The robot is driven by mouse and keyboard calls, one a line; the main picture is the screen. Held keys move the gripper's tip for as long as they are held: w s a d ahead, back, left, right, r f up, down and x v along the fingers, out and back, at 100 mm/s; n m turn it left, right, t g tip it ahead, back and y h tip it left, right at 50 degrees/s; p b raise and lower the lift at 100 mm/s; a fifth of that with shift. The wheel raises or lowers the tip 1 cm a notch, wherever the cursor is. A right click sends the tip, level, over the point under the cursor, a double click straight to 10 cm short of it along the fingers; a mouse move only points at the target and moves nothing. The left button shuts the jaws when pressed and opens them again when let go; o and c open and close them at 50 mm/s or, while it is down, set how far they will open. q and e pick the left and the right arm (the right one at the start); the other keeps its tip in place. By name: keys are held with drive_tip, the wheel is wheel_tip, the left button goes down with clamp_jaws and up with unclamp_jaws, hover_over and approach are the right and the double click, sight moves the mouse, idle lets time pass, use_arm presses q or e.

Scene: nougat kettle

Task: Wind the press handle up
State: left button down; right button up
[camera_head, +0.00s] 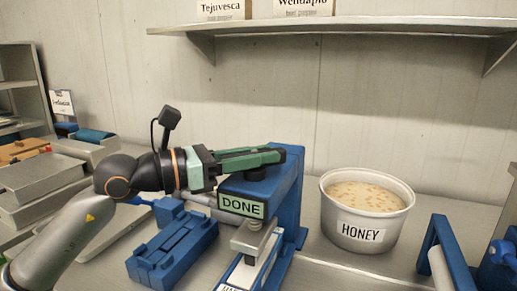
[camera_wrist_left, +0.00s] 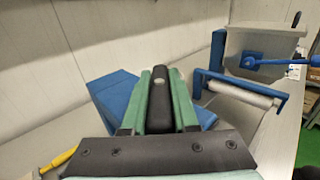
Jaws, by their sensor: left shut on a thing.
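The blue press (camera_head: 289,193) stands in the middle of the head view with a green "DONE" label (camera_head: 241,206) on its front. My left gripper (camera_head: 274,156) reaches over the press top from the left. Its green fingers are shut on the black press handle (camera_head: 255,173), mostly hidden under them in the head view. In the left wrist view the handle (camera_wrist_left: 162,85) shows as a black bar between the two fingers, and the blue press top (camera_wrist_left: 103,92) lies behind. A metal plunger (camera_head: 252,236) sits below the label, above a white-labelled part. My right gripper is not in view.
A blue roller frame (camera_head: 446,258) is at the right edge. A shelf (camera_head: 340,25) with boxes hangs above.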

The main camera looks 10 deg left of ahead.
use_arm(q)
drive_tip(key=shift+n+t+y, duration=0.3)
drive_tip(key=shift+t, duration=0.1)
drive_tip(key=shift+f, duration=0.1)
drive_tip(key=c, duration=1)
unclamp_jaws()
drive_tip(key=o, duration=0.3)
drive_tip(key=b+v, duration=0.3)
drive_tip(key=v, duration=0.9)
drive_tip(key=shift+s+a, duration=0.15)
drive_tip(key=shift+s, duration=0.05)
